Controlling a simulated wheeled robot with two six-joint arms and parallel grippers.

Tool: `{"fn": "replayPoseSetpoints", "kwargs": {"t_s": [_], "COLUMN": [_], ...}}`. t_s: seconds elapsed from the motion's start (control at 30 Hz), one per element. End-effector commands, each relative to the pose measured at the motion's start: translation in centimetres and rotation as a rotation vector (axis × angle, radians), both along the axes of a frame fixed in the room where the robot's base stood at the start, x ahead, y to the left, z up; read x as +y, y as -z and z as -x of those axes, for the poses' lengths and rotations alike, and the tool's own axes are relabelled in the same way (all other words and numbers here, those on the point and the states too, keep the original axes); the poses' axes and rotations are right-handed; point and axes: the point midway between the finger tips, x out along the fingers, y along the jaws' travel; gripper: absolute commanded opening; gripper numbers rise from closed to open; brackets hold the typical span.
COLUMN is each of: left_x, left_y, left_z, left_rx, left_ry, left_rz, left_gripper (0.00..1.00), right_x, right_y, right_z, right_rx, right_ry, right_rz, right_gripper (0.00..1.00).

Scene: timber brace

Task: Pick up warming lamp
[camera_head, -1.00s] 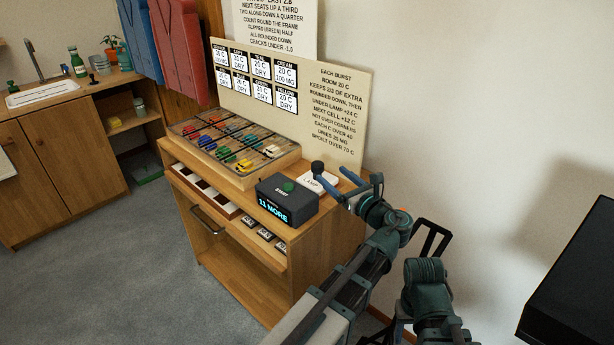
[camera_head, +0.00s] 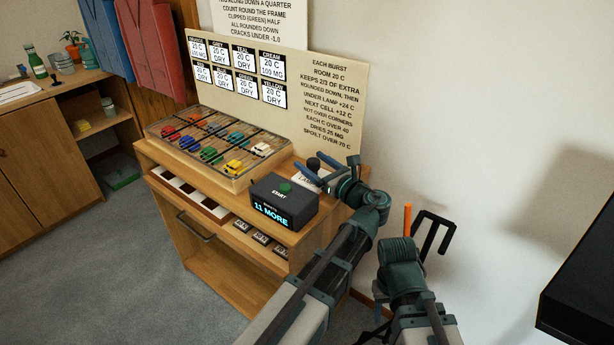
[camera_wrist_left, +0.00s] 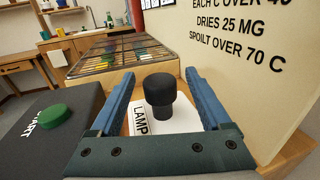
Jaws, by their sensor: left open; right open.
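The warming lamp shows as a black knob-topped piece (camera_head: 313,164) by a white plate marked LAMP, at the right end of the wooden cabinet. In the left wrist view the lamp (camera_wrist_left: 160,92) stands upright on or over the white plate (camera_wrist_left: 178,120). My left gripper (camera_head: 308,161) is open, with its blue fingers on either side of the lamp. In the left wrist view its fingers (camera_wrist_left: 160,76) show gaps on both sides of the knob.
A dark START box (camera_head: 284,202) reading 11 MORE stands left of the lamp. A gridded case (camera_head: 250,180) of several coloured toy cars lies beyond it. An upright cream board (camera_head: 335,90) rises close behind the lamp.

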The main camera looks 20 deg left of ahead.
Motion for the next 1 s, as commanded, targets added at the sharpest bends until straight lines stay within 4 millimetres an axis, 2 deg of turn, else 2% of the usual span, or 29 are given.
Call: {"fn": "replayPoseSetpoints", "kwargs": {"t_s": [0.07,0.5,1.0], "left_x": [0.00,0.02,0.03], "left_y": [0.00,0.00,-0.01], "left_z": [0.01,0.01,0.01], "left_rx": [0.000,0.000,0.000], "left_ry": [0.000,0.000,0.000], "left_rz": [0.000,0.000,0.000], "left_gripper": [0.81,0.02,0.00], "right_x": [-0.02,-0.01,-0.01], "right_y": [0.00,0.00,0.00], "right_z": [0.02,0.01,0.01], "right_rx": [0.000,0.000,0.000], "right_ry": [0.000,0.000,0.000], "right_rz": [0.000,0.000,0.000], "right_gripper": [0.50,0.50,0.50]}}
